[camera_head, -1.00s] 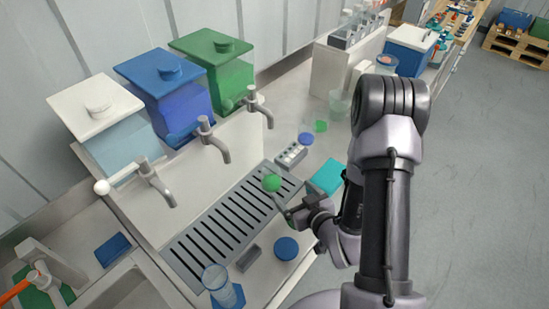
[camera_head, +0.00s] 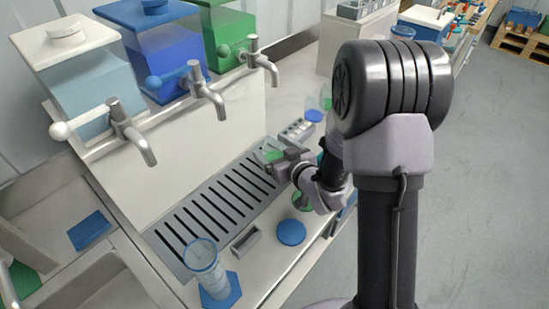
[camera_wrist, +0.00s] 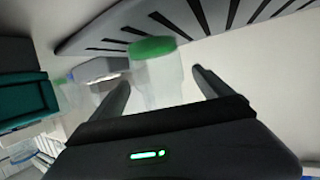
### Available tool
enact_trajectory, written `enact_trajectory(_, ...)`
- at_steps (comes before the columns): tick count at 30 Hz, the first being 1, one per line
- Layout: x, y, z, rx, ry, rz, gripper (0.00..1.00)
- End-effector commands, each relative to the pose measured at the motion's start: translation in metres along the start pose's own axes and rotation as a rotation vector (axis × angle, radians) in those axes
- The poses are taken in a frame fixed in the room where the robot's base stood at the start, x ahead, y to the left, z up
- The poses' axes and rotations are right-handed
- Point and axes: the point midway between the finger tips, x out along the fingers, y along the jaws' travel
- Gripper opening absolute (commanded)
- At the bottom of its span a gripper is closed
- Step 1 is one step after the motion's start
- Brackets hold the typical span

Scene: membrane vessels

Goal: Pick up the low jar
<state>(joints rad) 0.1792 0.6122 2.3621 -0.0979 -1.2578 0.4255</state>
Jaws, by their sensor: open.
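A small clear jar with a green lid (camera_wrist: 154,60) stands between my gripper's two fingers in the wrist view, with a gap on either side. My gripper (camera_wrist: 162,80) is open. In the head view the green-lidded jar (camera_head: 271,155) is at the right edge of the slotted drain grate, with my gripper (camera_head: 280,163) right at it. The gripper's fingers partly cover the jar there, and its base is hard to see.
The slotted grate (camera_head: 215,212) lies left of the gripper. Taps (camera_head: 207,90) hang above it from the coloured tanks. A clear cylinder (camera_head: 204,262), a blue disc (camera_head: 291,232) and a small grey rack (camera_head: 297,131) are nearby.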

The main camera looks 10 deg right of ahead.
Motion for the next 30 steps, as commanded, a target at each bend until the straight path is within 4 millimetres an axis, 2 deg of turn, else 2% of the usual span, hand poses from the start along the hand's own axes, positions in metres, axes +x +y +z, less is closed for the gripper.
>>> enact_trajectory(3, 0.027, 0.0, 0.006, -0.001, 0.001, -0.001, 0.9)
enact_trajectory(6, 0.042, 0.0, 0.005, -0.001, 0.0, -0.001, 0.9)
enact_trajectory(14, 0.046, 0.001, 0.003, 0.0, -0.001, 0.001, 0.88)
enact_trajectory(24, 0.045, 0.001, 0.003, 0.0, 0.0, 0.001, 0.21)
enact_trajectory(25, 0.045, 0.001, 0.003, 0.0, 0.0, 0.001, 0.2)
enact_trajectory(26, 0.045, 0.001, 0.003, 0.0, 0.0, 0.001, 0.13)
enact_trajectory(30, 0.045, 0.001, 0.003, 0.0, 0.0, 0.001, 0.12)
